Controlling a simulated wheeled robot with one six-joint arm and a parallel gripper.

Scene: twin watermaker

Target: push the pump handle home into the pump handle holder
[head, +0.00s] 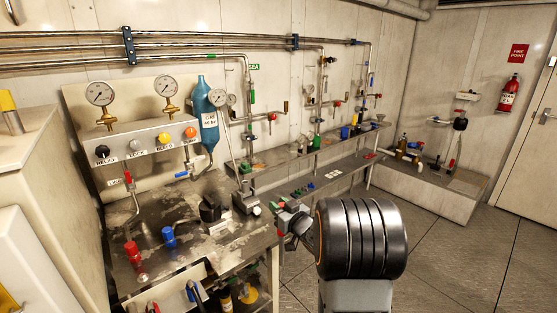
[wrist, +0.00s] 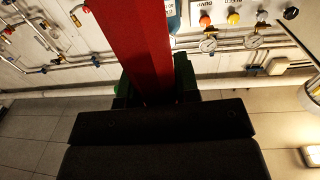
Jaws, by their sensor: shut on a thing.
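A long red bar, which looks like the pump handle (wrist: 140,45), fills the upper middle of the wrist view. My gripper (wrist: 155,92) is shut on it, with dark green-edged fingers at either side. In the head view my gripper (head: 287,216) is by the right end of the near bench, and only a small red patch shows at it. The bar's far end is cut off at the top of the wrist view. I cannot make out the pump handle holder for certain in either view.
The steel bench (head: 190,235) stands left of my arm, with a red fitting (head: 132,254), a blue fitting (head: 169,237) and a black block (head: 211,209) on it. A lower shelf (head: 330,170) runs along the wall behind. The floor (head: 450,250) to the right is clear.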

